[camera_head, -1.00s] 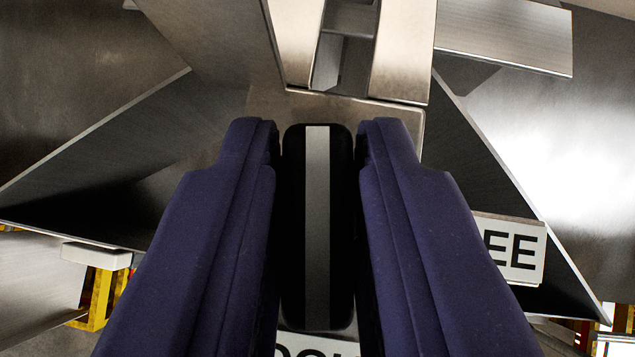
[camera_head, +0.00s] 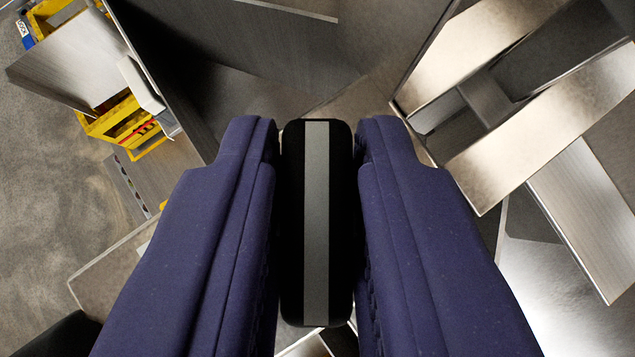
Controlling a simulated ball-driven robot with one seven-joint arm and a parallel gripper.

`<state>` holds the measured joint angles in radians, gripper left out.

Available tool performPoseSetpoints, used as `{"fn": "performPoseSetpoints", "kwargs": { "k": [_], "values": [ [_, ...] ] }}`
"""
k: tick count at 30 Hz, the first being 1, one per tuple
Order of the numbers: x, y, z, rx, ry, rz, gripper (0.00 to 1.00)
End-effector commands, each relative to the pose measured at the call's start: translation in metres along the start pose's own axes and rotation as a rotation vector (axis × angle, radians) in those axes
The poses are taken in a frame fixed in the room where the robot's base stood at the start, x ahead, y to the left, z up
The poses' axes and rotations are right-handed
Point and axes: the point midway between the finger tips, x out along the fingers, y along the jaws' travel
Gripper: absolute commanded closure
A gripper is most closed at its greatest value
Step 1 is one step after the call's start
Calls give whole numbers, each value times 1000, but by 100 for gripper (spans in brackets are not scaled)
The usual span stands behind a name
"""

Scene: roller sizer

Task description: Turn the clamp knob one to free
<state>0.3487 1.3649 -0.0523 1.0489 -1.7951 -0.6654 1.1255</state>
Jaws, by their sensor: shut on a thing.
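The clamp knob (camera_head: 317,230) is a black, rounded bar with a grey stripe along its middle. It stands upright in the centre of the head camera view. My gripper (camera_head: 318,165) has two dark blue padded fingers, one on each side of the knob, and is shut on it. The knob's stripe runs parallel to the fingers. The knob's mount beneath is mostly hidden by the knob and the fingers.
Brushed metal plates and bars (camera_head: 540,110) lie close at the upper right. A dark metal panel (camera_head: 230,60) is at the upper left. Yellow crates (camera_head: 125,122) stand lower down at the left, near open grey floor (camera_head: 45,190).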

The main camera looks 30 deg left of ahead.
Motion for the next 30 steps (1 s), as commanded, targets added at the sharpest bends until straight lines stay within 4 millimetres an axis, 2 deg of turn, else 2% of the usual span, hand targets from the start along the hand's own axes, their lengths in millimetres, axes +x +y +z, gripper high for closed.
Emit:
{"fn": "performPoseSetpoints", "kwargs": {
  "k": [2,15,30],
  "values": [
    [6,1,4,-55,1,-47,100],
    [8,1,6,-323,1,-315,100],
    [3,0,2,-430,1,-427,100]
  ]
}}
